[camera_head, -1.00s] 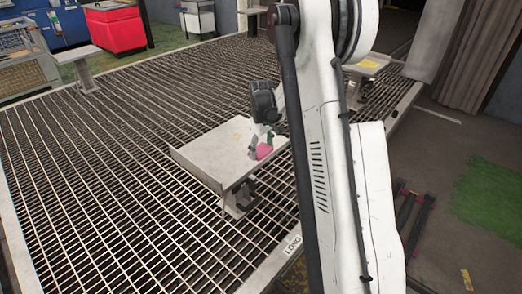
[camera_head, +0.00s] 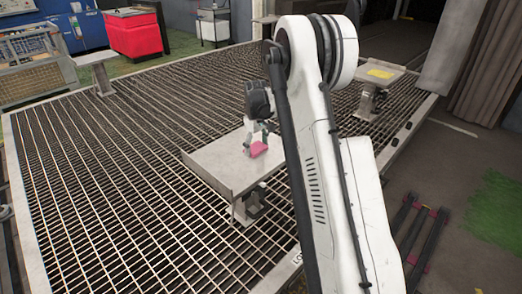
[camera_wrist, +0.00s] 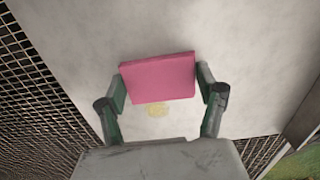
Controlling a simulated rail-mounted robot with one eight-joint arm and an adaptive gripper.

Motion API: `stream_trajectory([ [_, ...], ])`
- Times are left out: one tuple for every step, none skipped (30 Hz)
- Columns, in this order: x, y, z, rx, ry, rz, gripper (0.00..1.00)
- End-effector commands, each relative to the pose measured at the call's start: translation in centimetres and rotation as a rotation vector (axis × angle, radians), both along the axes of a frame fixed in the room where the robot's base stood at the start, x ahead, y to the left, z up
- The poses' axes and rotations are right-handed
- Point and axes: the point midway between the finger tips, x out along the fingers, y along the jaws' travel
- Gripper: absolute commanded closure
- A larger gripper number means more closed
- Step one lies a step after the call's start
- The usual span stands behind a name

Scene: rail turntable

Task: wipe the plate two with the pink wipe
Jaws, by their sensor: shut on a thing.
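The pink wipe (camera_head: 258,148) is a flat pink block held between the two fingers of my gripper (camera_head: 257,139). The wrist view shows my fingers shut on the left and right ends of the wipe (camera_wrist: 157,77). The pale grey plate (camera_head: 215,166) lies under the gripper on a stand; it fills much of the wrist view (camera_wrist: 60,25). A faint yellow stain (camera_wrist: 157,111) on the plate shows just below the wipe in the wrist view. I cannot tell whether the wipe touches the plate. No number shows on the plate.
Another plate (camera_head: 395,67) with a yellow patch (camera_head: 381,73) stands at the back right. A further plate (camera_head: 93,58) is at the back left. Metal grating (camera_head: 130,140) surrounds the stands. A red cabinet (camera_head: 135,36) stands at the back.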

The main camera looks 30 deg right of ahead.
Motion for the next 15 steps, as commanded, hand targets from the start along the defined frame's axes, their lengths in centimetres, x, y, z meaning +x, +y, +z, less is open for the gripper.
stream_trajectory([
  [0.5,0.1,0.0,0.000,0.000,0.001,0.56],
  [0.8,0.2,0.0,0.000,0.000,0.001,0.56],
  [1.1,0.3,0.0,0.000,0.000,0.000,0.56],
  [1.4,0.3,0.0,0.000,0.000,0.000,0.56],
  [1.6,0.4,0.0,0.000,0.000,-0.001,0.56],
  [2.0,0.5,0.0,0.000,0.000,-0.001,0.56],
  [2.2,0.5,0.0,0.000,0.000,-0.002,0.56],
  [2.5,0.6,0.0,0.000,0.000,-0.002,0.56],
  [2.8,0.7,0.0,0.000,0.000,-0.002,0.56],
  [3.1,0.7,0.0,0.000,0.000,-0.002,0.56],
  [3.3,0.8,0.0,0.000,0.000,-0.002,0.56],
  [3.7,0.9,0.0,0.000,0.000,-0.002,0.56],
  [3.9,1.0,0.0,0.000,0.000,-0.001,0.56],
  [4.2,1.0,0.0,0.000,0.000,-0.001,0.56],
  [4.6,1.1,0.0,0.000,0.000,-0.001,0.56],
])
